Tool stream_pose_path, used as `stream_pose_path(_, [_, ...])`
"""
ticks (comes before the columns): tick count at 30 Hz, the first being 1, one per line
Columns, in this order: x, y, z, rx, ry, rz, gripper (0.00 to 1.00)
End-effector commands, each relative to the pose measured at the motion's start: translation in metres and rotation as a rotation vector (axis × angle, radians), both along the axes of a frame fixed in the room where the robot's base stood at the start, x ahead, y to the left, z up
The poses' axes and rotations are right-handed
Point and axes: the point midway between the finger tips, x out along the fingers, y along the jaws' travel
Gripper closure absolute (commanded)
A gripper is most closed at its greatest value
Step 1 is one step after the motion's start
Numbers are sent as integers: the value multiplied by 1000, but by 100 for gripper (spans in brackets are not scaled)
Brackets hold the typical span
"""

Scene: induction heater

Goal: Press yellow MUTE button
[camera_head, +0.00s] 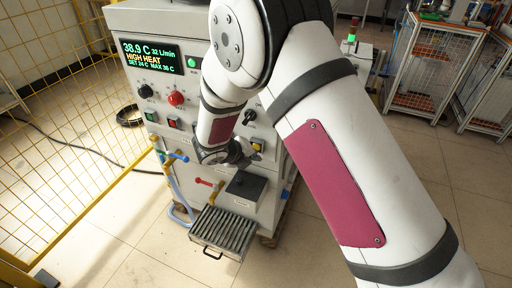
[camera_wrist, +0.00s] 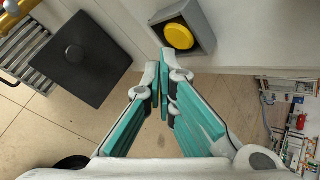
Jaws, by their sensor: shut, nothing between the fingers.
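The yellow button (camera_wrist: 179,36) is round and sits in a grey square housing (camera_wrist: 203,27) on the machine's pale front panel. In the head view the yellow button (camera_head: 257,146) shows small, just right of my gripper (camera_head: 240,158). In the wrist view my gripper (camera_wrist: 163,70) has its fingertips together, with nothing between them. The tips appear just below the button in the picture. I cannot tell whether they touch the housing; the button's face is uncovered.
The machine carries a display (camera_head: 151,56) reading 38.9 C and HIGH HEAT, a red knob (camera_head: 176,98), and a black square lid (camera_wrist: 78,58). A slatted drawer (camera_head: 222,232) juts out at the bottom. A yellow mesh fence (camera_head: 50,110) stands left. Open floor lies in front.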

Motion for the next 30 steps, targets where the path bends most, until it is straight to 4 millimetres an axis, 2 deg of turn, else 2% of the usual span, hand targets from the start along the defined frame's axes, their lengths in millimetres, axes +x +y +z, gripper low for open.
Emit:
stream_pose_path(8, [-2,1,0,0,2,0,100])
stream_pose_path(24, [-44,16,0,0,1,1,100])
stream_pose_path(30, [-48,17,0,0,1,-1,100])
